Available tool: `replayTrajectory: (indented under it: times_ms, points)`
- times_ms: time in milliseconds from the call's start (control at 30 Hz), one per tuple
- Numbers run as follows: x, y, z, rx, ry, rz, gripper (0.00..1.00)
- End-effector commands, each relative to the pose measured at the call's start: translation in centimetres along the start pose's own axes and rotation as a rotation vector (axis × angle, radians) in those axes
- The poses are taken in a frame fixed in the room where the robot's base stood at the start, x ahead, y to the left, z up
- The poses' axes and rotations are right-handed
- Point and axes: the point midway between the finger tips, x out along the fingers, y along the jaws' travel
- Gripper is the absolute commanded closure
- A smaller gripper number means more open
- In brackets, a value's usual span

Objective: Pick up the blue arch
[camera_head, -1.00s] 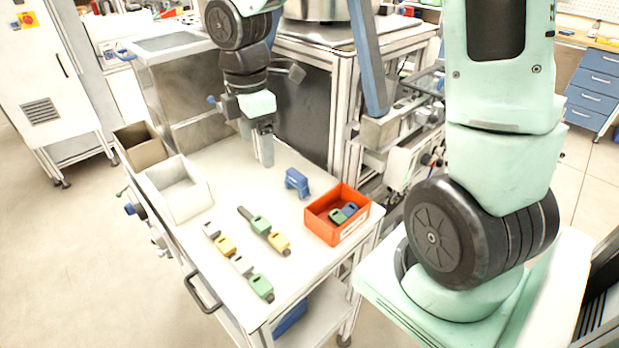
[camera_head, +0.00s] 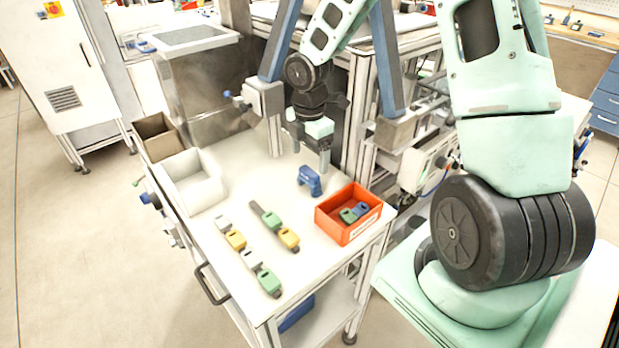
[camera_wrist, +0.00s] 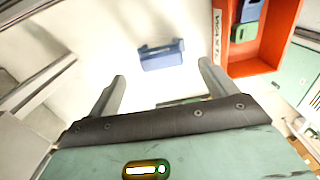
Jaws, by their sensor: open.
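The blue arch (camera_head: 311,182) stands on the white tabletop, left of the red-orange bin. It also shows in the wrist view (camera_wrist: 162,57), beyond my fingertips and roughly centred between them. My gripper (camera_head: 311,158) is open and empty, just behind and above the arch in the head view. Its two fingers are spread apart in the wrist view (camera_wrist: 162,72), with bare tabletop between them. The fingers appear apart from the arch.
The red-orange bin (camera_head: 334,228) holds a green and a blue piece. Several yellow, green and grey pieces (camera_head: 289,239) lie in front. A white bin (camera_head: 187,193) and a brown bin (camera_head: 157,146) stand at the left. Metal frame posts (camera_head: 386,60) rise behind the table.

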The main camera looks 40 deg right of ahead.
Motion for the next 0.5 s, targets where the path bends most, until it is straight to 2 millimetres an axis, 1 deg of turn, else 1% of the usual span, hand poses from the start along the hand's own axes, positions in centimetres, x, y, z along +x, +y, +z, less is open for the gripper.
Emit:
replayTrajectory:
  times_ms: [33, 233, 500]
  points:
    - [0.5, 0.0, -0.1, -0.003, 0.001, -0.001, 0.15]
    - [1.8, -0.1, -0.1, -0.002, 0.001, -0.001, 0.15]
    - [5.5, -0.2, -0.2, -0.003, 0.001, -0.002, 0.15]
